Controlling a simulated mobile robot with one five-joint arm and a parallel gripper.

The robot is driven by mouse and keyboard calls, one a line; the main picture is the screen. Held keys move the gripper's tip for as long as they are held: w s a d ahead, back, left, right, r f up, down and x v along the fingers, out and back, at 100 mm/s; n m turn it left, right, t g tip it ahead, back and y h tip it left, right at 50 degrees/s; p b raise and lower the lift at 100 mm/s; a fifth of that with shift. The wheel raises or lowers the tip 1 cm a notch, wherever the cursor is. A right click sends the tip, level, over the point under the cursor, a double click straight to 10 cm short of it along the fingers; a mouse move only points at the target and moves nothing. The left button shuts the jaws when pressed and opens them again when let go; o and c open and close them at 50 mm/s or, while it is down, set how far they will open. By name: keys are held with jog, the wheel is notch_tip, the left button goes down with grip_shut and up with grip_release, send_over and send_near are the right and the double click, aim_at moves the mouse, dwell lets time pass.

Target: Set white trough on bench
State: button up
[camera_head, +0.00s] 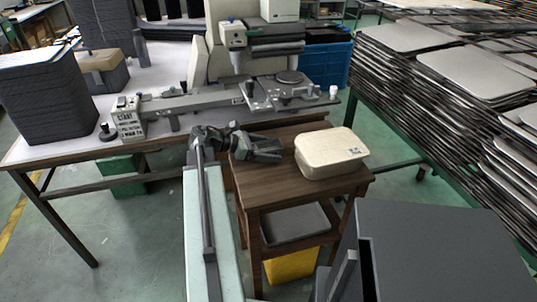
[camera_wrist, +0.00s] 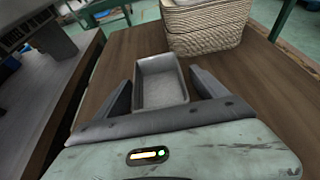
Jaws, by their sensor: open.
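A small pale grey-white open trough (camera_wrist: 160,82) lies on the brown wooden table (camera_wrist: 125,48) in the wrist view. My gripper (camera_wrist: 162,84) is open, with one finger on each side of the trough. A gap shows on the right; contact on the left is unclear. In the head view my gripper (camera_head: 268,150) is low over the table's left part (camera_head: 262,178), and I cannot make out the trough there. The white-topped bench (camera_head: 70,147) stands behind and to the left, carrying a grey machine (camera_head: 250,95).
A cream lidded box (camera_head: 330,155) stands right of my gripper on the table. A grey tray (camera_head: 295,224) and a yellow bin (camera_head: 290,265) are below. Dark stacks (camera_head: 45,95) fill the bench's left end; bare white top shows near its front edge. Stacked panels (camera_head: 450,80) stand right.

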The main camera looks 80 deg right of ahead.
grip_shut()
jog(key=shift+r, duration=0.15)
notch_tip(320, 180, up, 3)
jog(key=p, duration=0.3)
jog(key=shift+r+p, duration=0.2)
jog(key=shift+p, duration=0.1)
jog(key=shift+w+r, duration=0.2)
jog(key=shift+r, duration=0.05)
jog(key=w+a, duration=0.4)
jog(key=w, duration=0.4)
jog(key=w+a, duration=0.4)
jog(key=w, duration=0.4)
notch_tip(320, 180, up, 18)
jog(key=p, duration=1.8)
jog(key=shift+d+r+p, duration=0.15)
jog(key=shift+d+p, duration=0.05)
jog(key=shift+p, duration=0.2)
